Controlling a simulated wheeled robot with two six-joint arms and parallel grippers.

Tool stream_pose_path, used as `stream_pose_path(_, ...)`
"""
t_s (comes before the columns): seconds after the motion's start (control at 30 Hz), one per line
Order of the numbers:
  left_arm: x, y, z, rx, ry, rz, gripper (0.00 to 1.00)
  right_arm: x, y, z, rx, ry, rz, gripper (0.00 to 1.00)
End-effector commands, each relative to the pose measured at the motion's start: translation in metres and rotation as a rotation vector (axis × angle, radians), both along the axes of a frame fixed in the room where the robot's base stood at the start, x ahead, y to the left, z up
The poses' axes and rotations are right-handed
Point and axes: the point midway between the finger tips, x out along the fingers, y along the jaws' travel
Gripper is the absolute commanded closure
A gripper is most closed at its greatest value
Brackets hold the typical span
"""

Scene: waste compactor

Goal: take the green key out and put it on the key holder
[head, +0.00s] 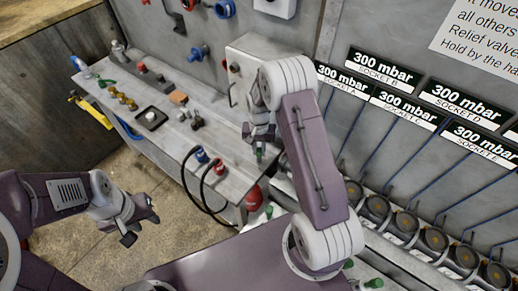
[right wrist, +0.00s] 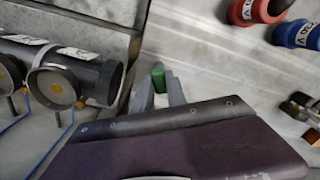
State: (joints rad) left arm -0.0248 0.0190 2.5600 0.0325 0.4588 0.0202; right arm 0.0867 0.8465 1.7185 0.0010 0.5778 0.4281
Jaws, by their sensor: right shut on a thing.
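My right gripper (head: 260,147) is shut on the green key (head: 259,157), above the right end of the grey workbench. In the right wrist view the green key (right wrist: 158,77) shows as a small green block between the two pale fingers (right wrist: 159,92); the rest of it is hidden. My left gripper (head: 139,218) is apart from everything, low over the floor at the left, with its fingers spread and nothing between them. I cannot make out which thing is the key holder.
The workbench (head: 160,112) carries several small fittings and a black square plate (head: 151,118). Red and blue hose couplings (head: 202,156) sit near its front edge. A grey box (head: 262,55) stands at the wall. A row of gauges (head: 407,222) under socket signs lies right.

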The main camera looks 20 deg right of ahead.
Motion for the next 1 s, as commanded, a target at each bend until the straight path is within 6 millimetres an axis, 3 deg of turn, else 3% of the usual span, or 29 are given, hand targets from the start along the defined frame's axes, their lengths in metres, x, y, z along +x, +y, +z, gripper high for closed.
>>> stream_pose_path(1.0, 0.0, 0.0, -0.014, 0.0, 0.0, 0.0, 0.64, 0.0, 0.0, -0.021, 0.0, -0.001, 0.0, 1.0)
